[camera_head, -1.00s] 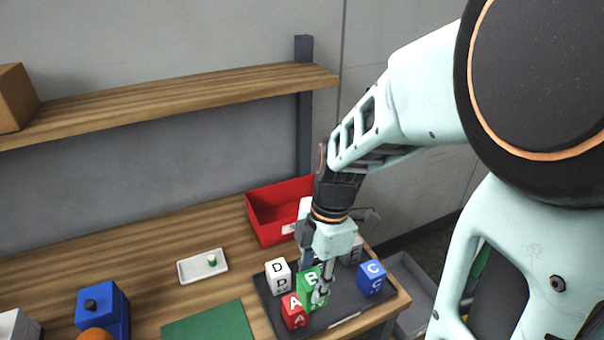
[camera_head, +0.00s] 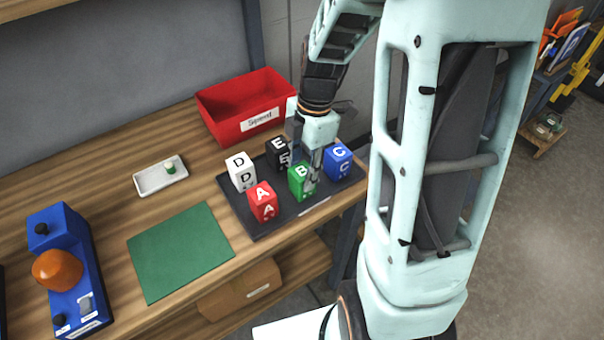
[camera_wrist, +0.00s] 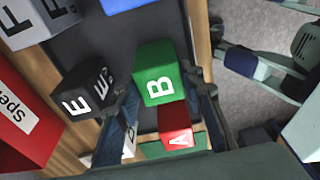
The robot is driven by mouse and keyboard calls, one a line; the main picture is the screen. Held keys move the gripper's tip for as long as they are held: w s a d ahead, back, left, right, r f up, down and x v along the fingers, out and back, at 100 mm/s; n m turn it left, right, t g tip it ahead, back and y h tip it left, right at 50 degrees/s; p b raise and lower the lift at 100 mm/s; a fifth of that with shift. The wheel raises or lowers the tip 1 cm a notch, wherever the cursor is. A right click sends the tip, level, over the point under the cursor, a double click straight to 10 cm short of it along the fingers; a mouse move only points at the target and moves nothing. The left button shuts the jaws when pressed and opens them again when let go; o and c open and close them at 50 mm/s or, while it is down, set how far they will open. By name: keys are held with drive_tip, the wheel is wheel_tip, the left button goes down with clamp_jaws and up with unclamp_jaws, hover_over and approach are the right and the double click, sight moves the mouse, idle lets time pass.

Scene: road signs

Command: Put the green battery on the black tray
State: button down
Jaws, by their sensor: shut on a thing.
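The green battery is a green block marked B (camera_head: 297,181), seen among the other blocks over the black tray (camera_head: 252,230). My gripper (camera_head: 309,170) comes down from above, with its fingers around the block. In the wrist view, the green block (camera_wrist: 160,75) sits between the two fingers of my gripper (camera_wrist: 163,105), which is shut on it. The black tray also shows beneath it in the wrist view (camera_wrist: 100,40). The block looks upright and at or very near the tray surface; I cannot tell whether its underside touches.
Red A (camera_head: 263,202), white D (camera_head: 240,171), black E (camera_head: 278,153) and blue C (camera_head: 338,161) blocks stand on the tray around it. A grey F block (camera_wrist: 30,22) shows in the wrist view. A red bin (camera_head: 245,105) is behind; a green mat (camera_head: 180,250) lies left.

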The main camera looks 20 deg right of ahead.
drive_tip(key=c, duration=1.7)
unclamp_jaws()
drive_tip(key=shift+f, duration=0.15)
drive_tip(key=shift+c, duration=0.2)
drive_tip(key=o, duration=0.4)
drive_tip(key=shift+o, duration=0.2)
wheel_tip(320, 180, up, 12)
drive_tip(key=d, duration=0.1)
drive_tip(key=shift+w+d+r, duration=0.2)
drive_tip(key=shift+w+d, duration=0.05)
drive_tip(key=shift+d, duration=0.1)
